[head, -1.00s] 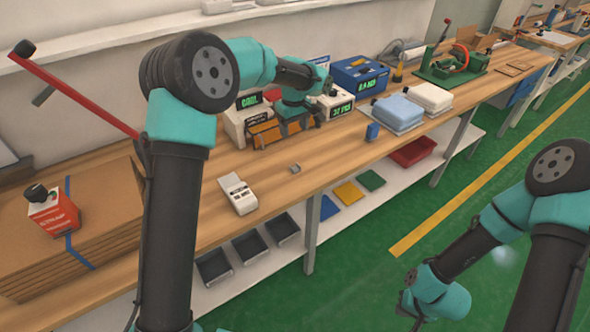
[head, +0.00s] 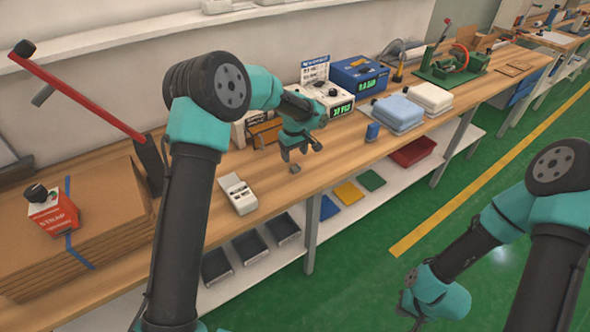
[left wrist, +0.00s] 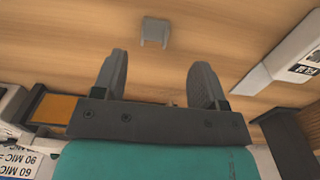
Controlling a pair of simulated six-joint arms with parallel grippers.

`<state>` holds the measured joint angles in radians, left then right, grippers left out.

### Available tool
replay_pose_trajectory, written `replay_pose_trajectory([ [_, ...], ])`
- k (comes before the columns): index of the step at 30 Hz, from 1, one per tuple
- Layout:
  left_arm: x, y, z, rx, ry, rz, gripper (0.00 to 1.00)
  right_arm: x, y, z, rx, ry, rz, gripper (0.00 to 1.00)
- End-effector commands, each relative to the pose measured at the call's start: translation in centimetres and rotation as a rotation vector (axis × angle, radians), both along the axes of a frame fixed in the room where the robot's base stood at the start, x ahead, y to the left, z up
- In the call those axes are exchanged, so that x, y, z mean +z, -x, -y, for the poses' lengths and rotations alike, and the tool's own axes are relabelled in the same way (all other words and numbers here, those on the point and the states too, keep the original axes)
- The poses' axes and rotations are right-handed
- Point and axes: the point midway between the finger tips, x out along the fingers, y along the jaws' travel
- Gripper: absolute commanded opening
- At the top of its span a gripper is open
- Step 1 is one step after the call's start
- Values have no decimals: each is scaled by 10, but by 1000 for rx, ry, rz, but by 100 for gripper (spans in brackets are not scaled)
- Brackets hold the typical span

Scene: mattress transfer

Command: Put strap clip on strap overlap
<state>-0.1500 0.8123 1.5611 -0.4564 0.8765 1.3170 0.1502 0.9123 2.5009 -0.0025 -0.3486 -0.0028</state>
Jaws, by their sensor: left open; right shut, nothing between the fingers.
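The strap clip (head: 295,168) is a small grey piece lying on the wooden bench. In the left wrist view the clip (left wrist: 155,32) lies beyond the fingertips, between their lines. My left gripper (head: 301,153) is open and empty, pointing down above the bench close to the clip, apart from it. A blue strap (head: 80,251) runs over the cardboard stack (head: 115,220) at the left. The strap overlap cannot be made out; a red and white box (head: 54,215) stands on the strap's line. My right gripper (head: 414,310) is shut and empty at the lower right, away from the bench.
A white handheld device (head: 238,194) lies left of the clip. A small blue block (head: 373,131) and light-blue and white packs (head: 398,112) are to the right. Instrument boxes (head: 358,74) stand behind. A red lever (head: 85,92) rises over the stack. Bench around the clip is clear.

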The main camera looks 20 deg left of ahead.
Motion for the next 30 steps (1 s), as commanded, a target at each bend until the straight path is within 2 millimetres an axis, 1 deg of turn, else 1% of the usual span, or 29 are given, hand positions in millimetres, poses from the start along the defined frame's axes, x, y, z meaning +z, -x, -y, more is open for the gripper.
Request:
replay_pose_trajectory([
  [1,-8,0,0,0,-1,-3,66,0,0,0,0,0,0,0],
  [4,-15,0,0,0,-1,-1,66,0,0,0,0,0,0,0],
  [17,-21,-1,1,0,0,0,66,0,0,0,0,0,0,0],
  [20,-30,-2,2,-1,-1,-3,66,0,0,0,0,0,0,0],
  [27,-61,-5,3,0,-1,-2,66,0,0,0,0,0,0,0],
  [30,-68,-5,4,1,-1,-1,66,0,0,0,0,0,0,0],
])
